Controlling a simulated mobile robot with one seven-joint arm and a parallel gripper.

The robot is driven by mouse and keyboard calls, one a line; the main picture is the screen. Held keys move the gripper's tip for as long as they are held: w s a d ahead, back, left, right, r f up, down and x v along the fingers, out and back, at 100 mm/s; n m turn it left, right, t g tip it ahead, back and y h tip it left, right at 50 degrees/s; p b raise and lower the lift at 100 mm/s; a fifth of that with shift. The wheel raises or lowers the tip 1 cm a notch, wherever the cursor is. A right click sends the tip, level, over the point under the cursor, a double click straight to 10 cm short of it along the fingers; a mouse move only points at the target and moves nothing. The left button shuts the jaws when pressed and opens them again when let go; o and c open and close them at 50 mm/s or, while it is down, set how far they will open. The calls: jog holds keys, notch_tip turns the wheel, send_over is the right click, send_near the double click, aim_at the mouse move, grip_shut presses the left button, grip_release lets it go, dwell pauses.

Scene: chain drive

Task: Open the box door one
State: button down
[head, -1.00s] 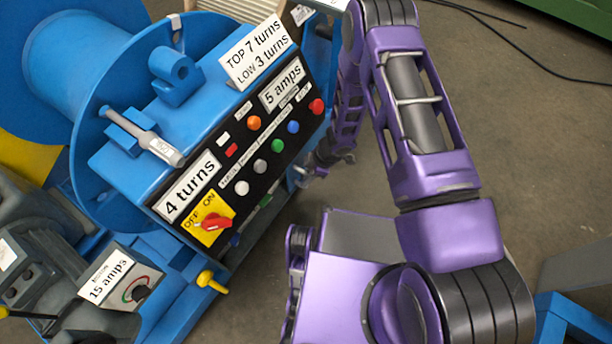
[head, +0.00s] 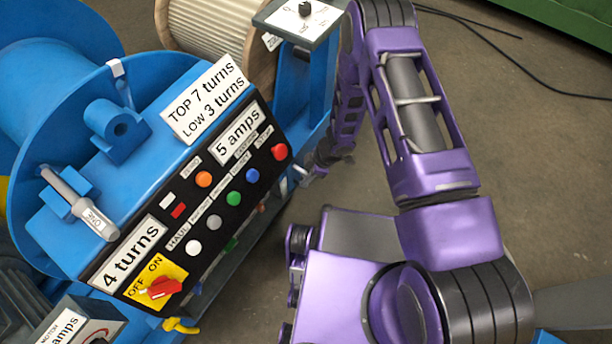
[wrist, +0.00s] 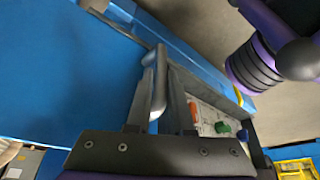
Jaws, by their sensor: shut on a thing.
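In the wrist view my gripper (wrist: 160,72) has its two dark fingers shut on a grey metal handle (wrist: 158,88). A wide blue panel (wrist: 70,75), which looks like the box door, fills the left of that view. To the right of the fingers a pale board (wrist: 207,115) shows with orange, green and blue parts. I cannot tell how far the door stands open. In the head view the end of my arm (head: 318,165) is small and partly hidden beside the right end of the blue machine (head: 60,215). The handle cannot be made out there.
A black control panel (head: 215,205) with coloured buttons and a red switch (head: 160,288) faces my base. A yellow handle (head: 180,326) sticks out below it. A rope drum (head: 225,35) stands behind. Bare floor (head: 530,170) lies to the right; a black cable (head: 470,20) crosses it.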

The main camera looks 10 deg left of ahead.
jog(key=shift+w+d, duration=0.2)
jog(key=shift+w, duration=0.25)
jog(key=c, duration=0.8)
grip_release()
jog(key=shift+r, duration=0.1)
jog(key=p+v, duration=0.4)
jog(key=v, duration=1.3)
jog(key=shift+r, duration=0.1)
